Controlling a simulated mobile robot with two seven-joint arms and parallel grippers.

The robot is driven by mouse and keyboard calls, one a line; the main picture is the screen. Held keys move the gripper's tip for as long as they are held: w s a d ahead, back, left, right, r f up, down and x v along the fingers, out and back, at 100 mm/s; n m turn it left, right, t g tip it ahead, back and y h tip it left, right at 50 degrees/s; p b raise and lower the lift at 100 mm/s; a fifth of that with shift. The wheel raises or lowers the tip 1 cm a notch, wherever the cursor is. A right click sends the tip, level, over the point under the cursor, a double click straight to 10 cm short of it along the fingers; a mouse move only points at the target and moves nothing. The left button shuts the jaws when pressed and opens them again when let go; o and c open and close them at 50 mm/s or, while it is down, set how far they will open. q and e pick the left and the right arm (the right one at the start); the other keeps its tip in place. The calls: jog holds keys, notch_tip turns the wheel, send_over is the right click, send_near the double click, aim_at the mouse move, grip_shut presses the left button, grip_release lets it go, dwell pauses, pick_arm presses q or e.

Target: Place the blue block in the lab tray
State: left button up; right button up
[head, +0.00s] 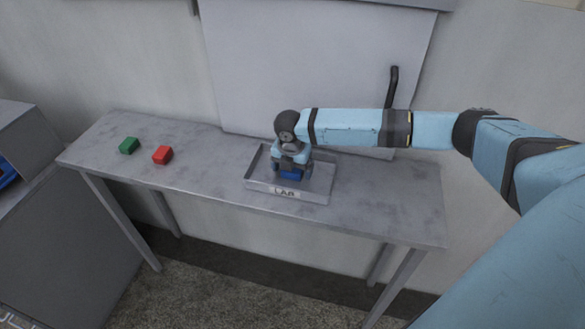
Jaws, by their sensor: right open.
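The blue block (290,174) is inside the lab tray, towards its left-middle part, partly hidden by my right gripper. The lab tray (318,193) is a shallow grey metal tray with a "LAB" label on its front, standing on the grey table. My right gripper (290,170) points down into the tray, directly over the blue block. Its jaws are open around or just above the block; the exact contact is too small to tell. My left gripper is not in the head view.
A green block (129,146) and a red block (162,155) lie on the left part of the grey table (215,165). The table's right end is clear. A pale panel with a dark handle (392,88) stands behind the table. A grey cabinet (55,240) is at the left.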

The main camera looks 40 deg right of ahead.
notch_tip(320, 180, up, 12)
jog(key=a+f, duration=0.1)
jog(key=a, duration=0.1)
jog(key=s+a+f+m+y, duration=0.1)
jog(key=a+f, duration=0.2)
jog(key=a, duration=0.1)
jog(key=s+a+f+m+t+y, duration=0.1)
jog(key=s+a+f, duration=0.1)
jog(key=a+f, duration=0.1)
jog(key=s+a+f+m+t+y, duration=0.1)
jog(key=a+f+y, duration=0.1)
jog(key=a+f, duration=0.2)
jog(key=shift+s+a+f, duration=0.1)
jog(key=shift+s+a, duration=0.2)
jog(key=shift+a, duration=0.55)
jog(key=s+a+f+m+t+y, duration=0.3)
jog(key=s+a+f+m, duration=0.3)
jog(key=a, duration=0.2)
jog(key=s+d+f+m+t+h, duration=0.1)
jog(key=s+d+f+m+t, duration=0.1)
jog(key=s+m, duration=0.4)
jog(key=s+d+f+m+t+h, duration=0.1)
jog(key=s+d+f+m+t, duration=0.2)
jog(key=s, duration=0.7)
notch_tip(320, 180, down, 2)
jog(key=m, duration=0.4)
jog(key=shift+s+d, duration=0.15)
jog(key=shift+s, duration=0.1)
jog(key=shift+r, duration=0.1)
